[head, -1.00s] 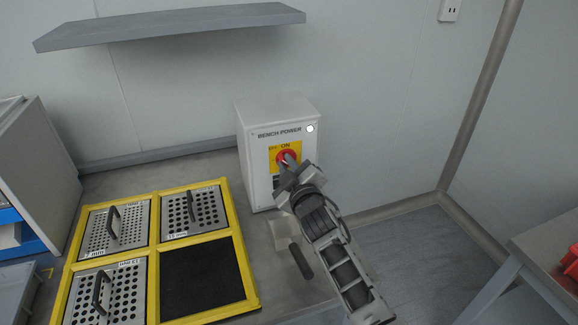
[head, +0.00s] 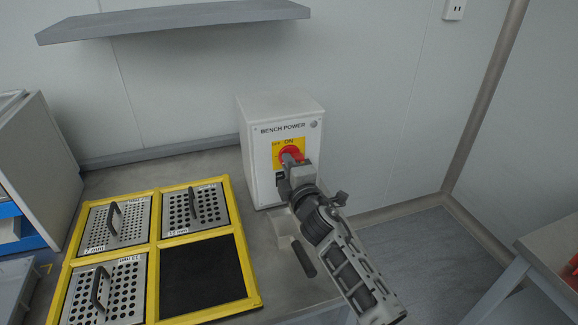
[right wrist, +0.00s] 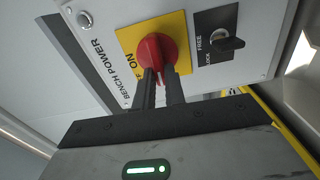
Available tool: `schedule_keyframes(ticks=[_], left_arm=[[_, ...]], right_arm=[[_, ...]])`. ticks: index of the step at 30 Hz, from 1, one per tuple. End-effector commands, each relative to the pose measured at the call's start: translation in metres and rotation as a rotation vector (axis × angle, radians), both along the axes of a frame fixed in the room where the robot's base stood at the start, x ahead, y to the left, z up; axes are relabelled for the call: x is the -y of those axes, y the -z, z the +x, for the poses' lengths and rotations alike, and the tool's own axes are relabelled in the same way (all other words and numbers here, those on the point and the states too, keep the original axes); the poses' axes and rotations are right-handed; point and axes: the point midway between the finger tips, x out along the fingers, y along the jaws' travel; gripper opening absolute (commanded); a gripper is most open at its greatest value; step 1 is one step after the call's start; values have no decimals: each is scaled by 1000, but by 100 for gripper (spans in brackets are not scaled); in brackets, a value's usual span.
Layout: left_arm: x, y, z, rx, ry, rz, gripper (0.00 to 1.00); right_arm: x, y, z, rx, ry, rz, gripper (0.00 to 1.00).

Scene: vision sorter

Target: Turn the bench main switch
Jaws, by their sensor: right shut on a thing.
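The bench power box (head: 258,173), a white box, stands against the wall at the back of the bench. Its front has a yellow plate with ON and OFF marks and a red rotary switch (head: 291,153). My right gripper (head: 293,166) is shut on this switch. In the right wrist view both dark fingers (right wrist: 161,82) sit on the red knob (right wrist: 152,48). The knob's exact angle is partly hidden by the fingers. A round lamp (head: 313,124) at the box's upper right looks grey. My left gripper is not in view.
A yellow frame (head: 154,243) with several perforated, handled plates and one black square lies left of the box. A grey item with a dark handle (head: 303,259) lies below my right gripper. A shelf (head: 175,22) hangs above. Another table (head: 550,245) stands at right.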

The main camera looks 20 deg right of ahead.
Motion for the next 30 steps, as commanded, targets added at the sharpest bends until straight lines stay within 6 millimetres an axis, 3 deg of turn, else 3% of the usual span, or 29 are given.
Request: schedule_keyframes(ticks=[19, 20, 22, 30], left_arm=[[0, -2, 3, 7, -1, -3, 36], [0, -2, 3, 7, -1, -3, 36], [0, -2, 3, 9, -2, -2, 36], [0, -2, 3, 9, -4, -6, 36]], right_arm=[[0, 2, 0, 0, 0, -56, 0], [0, 2, 0, 0, 0, -56, 14], [0, 2, 0, 0, 0, -55, 34], [0, 1, -1, 1, 0, -53, 34]])
